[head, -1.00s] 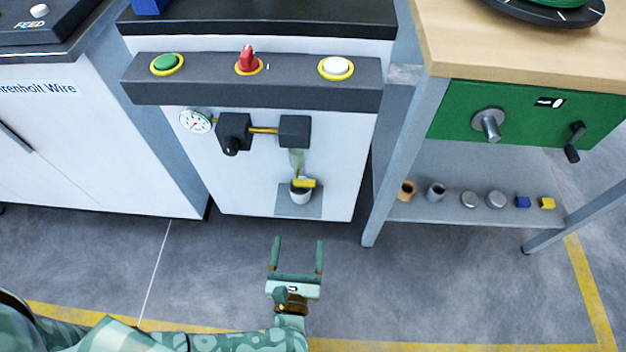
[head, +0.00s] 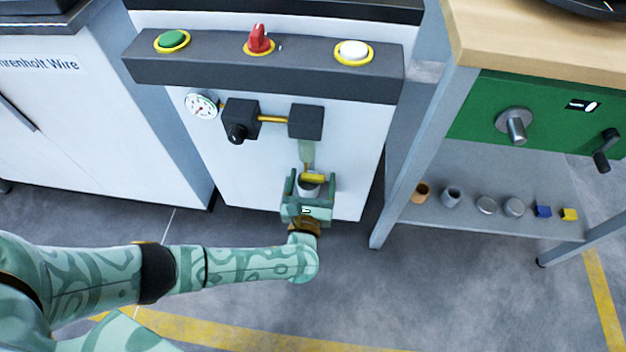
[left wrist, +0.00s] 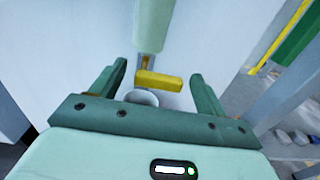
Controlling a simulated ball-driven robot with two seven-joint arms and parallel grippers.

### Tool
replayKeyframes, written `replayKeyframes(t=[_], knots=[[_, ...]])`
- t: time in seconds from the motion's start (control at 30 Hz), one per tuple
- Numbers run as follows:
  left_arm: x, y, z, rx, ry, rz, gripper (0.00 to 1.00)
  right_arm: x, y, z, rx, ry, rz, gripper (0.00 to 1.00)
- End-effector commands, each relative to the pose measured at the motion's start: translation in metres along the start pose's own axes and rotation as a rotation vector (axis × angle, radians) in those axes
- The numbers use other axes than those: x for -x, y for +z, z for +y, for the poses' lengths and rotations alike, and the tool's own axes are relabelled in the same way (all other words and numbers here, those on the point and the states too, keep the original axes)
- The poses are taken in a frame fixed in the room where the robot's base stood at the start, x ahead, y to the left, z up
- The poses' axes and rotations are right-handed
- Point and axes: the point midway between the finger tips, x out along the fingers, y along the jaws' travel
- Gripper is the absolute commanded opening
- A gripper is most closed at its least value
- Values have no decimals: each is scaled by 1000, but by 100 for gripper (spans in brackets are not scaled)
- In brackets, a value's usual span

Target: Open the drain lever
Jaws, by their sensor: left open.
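The drain lever is the small yellow bar (head: 313,178) below the clear bowl (head: 306,151) on the front of the white machine. It lies roughly crosswise. My left gripper (head: 310,180) is open in front of it, with one finger on each side of the lever and the cup (head: 308,190). In the left wrist view the yellow lever (left wrist: 158,81) shows between the two open fingers, above the cup rim (left wrist: 141,97). The fingers do not appear to touch the lever. The cup is partly hidden by my gripper. My right gripper is not in view.
A bar above carries a green button (head: 172,41), a red knob (head: 260,40) and a white button (head: 353,52). A gauge (head: 202,105) and a black regulator (head: 239,122) sit beside the bowl. A workbench leg (head: 420,160) stands to the right.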

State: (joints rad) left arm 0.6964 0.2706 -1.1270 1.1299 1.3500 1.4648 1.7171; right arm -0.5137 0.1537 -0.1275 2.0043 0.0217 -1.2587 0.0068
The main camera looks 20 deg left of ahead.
Motion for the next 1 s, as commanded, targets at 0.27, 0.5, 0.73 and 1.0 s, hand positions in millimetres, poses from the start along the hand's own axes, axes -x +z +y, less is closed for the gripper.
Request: replayKeyframes(t=[0.27, 0.5, 0.73, 1.0], knots=[[0, 0, 0, -1, 0, 0, 63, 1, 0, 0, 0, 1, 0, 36], [0, 0, 0, -1, 0, 0, 30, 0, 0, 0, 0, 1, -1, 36], [1, -3, 0, -33, 1, 4, 30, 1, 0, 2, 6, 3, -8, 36], [2, -9, 0, -182, 2, 7, 30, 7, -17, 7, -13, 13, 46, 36]])
